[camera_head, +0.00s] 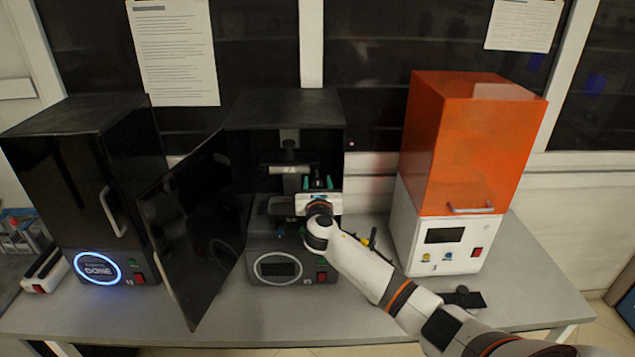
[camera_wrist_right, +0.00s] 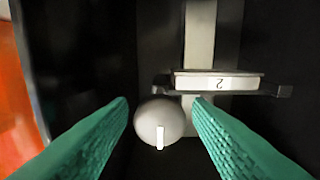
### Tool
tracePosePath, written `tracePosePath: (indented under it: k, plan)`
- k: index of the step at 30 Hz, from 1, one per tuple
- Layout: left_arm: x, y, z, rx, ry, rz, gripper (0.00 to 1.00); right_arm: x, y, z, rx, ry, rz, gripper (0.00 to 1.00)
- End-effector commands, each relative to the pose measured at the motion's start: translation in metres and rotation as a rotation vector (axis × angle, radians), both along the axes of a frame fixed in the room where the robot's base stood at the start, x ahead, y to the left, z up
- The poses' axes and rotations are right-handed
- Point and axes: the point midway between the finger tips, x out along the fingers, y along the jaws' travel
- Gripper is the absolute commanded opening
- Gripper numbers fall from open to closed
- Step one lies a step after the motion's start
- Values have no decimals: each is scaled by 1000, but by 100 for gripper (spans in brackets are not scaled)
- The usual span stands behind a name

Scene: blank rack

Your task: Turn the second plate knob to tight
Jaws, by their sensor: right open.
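My right gripper (camera_head: 318,183) reaches into the open middle black machine (camera_head: 285,242). Its two teal fingers show in the right wrist view (camera_wrist_right: 160,104), spread apart. A round pale grey knob (camera_wrist_right: 152,118) with a white mark lies between the fingers in that view. The mark points toward the bottom of the picture. I see a gap on the knob's right side; contact on the left is unclear. Beside the knob is a plate holder with a label reading 2 (camera_wrist_right: 218,82), upside down in this view. The knob is hidden in the head view. My left gripper is not in view.
The middle machine's dark door (camera_head: 195,235) stands open to the left. A closed black machine (camera_head: 65,185) with a lit DONE ring stands at left. An orange-topped white machine (camera_head: 470,145) stands at right. A small black item (camera_head: 463,298) lies on the grey table (camera_head: 345,322).

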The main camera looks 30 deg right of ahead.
Motion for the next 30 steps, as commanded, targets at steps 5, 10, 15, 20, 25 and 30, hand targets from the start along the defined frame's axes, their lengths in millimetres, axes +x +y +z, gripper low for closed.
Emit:
tracePosePath:
  k: [5, 10, 15, 20, 25, 30]
  plan:
    - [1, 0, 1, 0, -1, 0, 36, 4, -2, 0, 1, 0, 0, 46]
    - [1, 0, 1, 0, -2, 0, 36, 4, -2, 0, 2, 0, 0, 46]
    - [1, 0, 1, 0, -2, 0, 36, 4, -2, 0, 1, 0, 0, 23]
    - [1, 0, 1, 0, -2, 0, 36, 4, -2, 0, 2, 0, 0, 4]
    - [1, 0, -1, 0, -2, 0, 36, 4, -2, -1, 15, -8, 0, 4]
    - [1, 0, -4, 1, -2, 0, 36, 3, -2, -1, 64, -38, 0, 4]
